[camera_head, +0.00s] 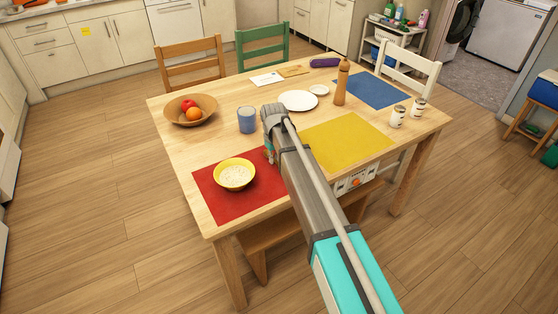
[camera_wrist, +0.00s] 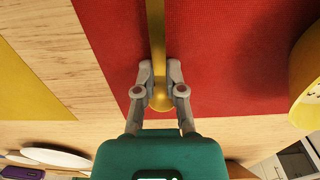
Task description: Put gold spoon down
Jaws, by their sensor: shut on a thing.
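My gripper (camera_wrist: 158,72) is shut on the gold spoon (camera_wrist: 159,100), with one finger on each side of it in the wrist view. The spoon's handle runs away from the fingers to the top edge of that view. The spoon is over the red placemat (camera_wrist: 235,55), near its edge; I cannot tell whether it touches the mat. In the head view, the red placemat (camera_head: 264,192) lies at the table's front left, with my gripper at its right side. My arm hides the spoon there.
A yellow bowl of food (camera_head: 235,175) stands on the red mat, left of my gripper. A blue cup (camera_head: 247,120) stands behind it. A yellow placemat (camera_head: 350,140) lies to the right. A white plate (camera_head: 298,100) and pepper mill (camera_head: 342,82) are farther back.

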